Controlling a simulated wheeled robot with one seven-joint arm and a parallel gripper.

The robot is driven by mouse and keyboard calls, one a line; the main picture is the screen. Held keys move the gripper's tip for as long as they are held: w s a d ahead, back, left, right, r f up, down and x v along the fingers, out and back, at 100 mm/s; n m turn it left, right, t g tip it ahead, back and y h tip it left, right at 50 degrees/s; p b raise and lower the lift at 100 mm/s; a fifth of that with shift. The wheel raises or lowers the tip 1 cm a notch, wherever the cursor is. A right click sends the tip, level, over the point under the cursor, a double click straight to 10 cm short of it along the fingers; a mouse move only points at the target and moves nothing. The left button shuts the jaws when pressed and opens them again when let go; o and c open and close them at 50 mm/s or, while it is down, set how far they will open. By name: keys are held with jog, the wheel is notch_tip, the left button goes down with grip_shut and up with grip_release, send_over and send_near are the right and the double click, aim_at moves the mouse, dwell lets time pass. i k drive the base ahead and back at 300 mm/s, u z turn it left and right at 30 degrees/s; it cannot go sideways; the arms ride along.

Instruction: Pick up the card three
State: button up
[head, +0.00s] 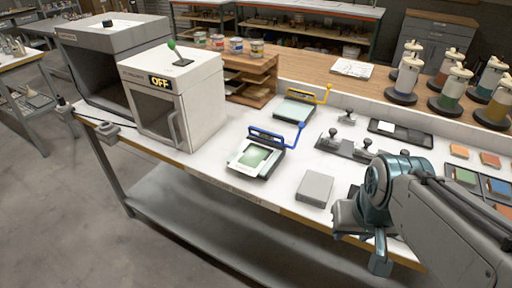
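No card in the head view carries a number that I can read, so I cannot tell which is card three. Small coloured cards lie at the right of the white table: an orange one (459,151), a redder one (490,160), and a green one (466,176) and a blue one (497,187) in a dark tray (449,171). My gripper (362,240) is over the table's front edge, to the left of and nearer than these cards. No card shows at it. My arm hides part of the table's right side. The finger gap is not clear.
A grey block (315,188) lies just left of my gripper. Farther left are a blue-handled device (256,155), a yellow-handled one (298,107) and a white oven (172,98). Several bottles (449,91) stand at the back right. Bare table lies around the block.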

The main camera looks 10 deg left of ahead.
aim_at(251, 161)
jog(key=k, duration=1.2)
jog(key=u, duration=0.6)
jog(key=i, duration=0.4)
jog(key=u, duration=0.85)
jog(key=i, duration=1.7)
jog(key=z, duration=1.2)
jog(key=i, duration=0.4)
jog(key=z, duration=0.45)
